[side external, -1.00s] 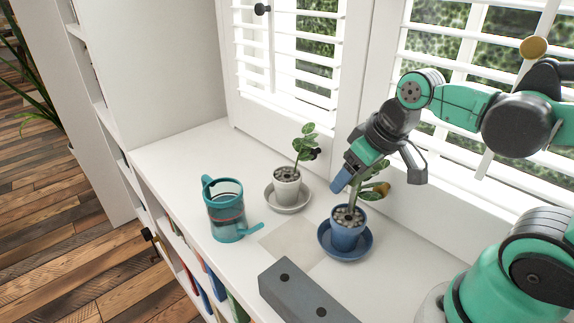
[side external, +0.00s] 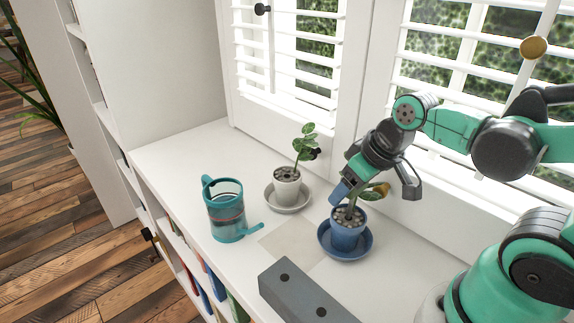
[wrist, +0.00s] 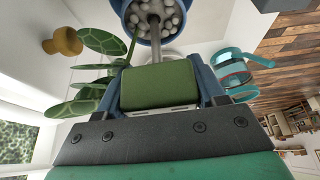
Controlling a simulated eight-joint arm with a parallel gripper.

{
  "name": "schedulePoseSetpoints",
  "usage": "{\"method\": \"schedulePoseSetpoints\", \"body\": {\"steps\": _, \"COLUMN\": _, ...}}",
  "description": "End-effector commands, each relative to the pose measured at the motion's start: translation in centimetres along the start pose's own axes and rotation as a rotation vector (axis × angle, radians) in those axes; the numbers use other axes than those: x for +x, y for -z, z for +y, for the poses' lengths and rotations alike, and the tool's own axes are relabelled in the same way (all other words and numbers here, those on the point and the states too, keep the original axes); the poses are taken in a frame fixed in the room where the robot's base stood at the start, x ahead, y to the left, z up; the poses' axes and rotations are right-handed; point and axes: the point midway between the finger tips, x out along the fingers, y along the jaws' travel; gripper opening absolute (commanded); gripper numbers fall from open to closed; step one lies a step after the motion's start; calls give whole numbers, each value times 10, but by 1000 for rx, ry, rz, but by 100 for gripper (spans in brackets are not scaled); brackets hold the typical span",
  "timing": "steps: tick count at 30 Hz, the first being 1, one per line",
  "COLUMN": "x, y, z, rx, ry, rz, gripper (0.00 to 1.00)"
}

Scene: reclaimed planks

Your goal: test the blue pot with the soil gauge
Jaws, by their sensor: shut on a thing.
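The blue pot (side external: 347,236) stands upright on a blue saucer (side external: 325,243) on the white ledge, with pebbles and a leafy plant in it. My gripper (side external: 341,192) is tilted down just above the pot's rim. In the wrist view, its blue fingers are shut on the green body of the soil gauge (wrist: 158,87). The gauge's metal probe points at the pebbles of the blue pot (wrist: 132,32). I cannot tell how far, if at all, the tip is in the pebbles. In the side view my gripper hides the gauge.
A white potted plant (side external: 286,186) on a saucer stands behind left. A teal watering can (side external: 225,212) stands at the left. A grey block with dark holes (side external: 305,293) lies in front. Shuttered windows (side external: 462,90) close off the back.

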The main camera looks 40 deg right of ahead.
Motion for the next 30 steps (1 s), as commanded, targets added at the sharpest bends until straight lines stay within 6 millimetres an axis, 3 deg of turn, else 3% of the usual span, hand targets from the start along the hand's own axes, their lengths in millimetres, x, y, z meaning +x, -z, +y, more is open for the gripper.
{"method": "schedulePoseSetpoints", "body": {"steps": 26, "x": 20, "y": -9, "z": 0, "rx": 0, "ry": 0, "rz": 0, "gripper": 3}}
{"method": "schedulePoseSetpoints", "body": {"steps": 27, "x": 20, "y": -9, "z": 0, "rx": 0, "ry": 0, "rz": 0, "gripper": 68}}
{"method": "schedulePoseSetpoints", "body": {"steps": 30, "x": 20, "y": -9, "z": 0, "rx": 0, "ry": 0, "rz": 0, "gripper": 96}}
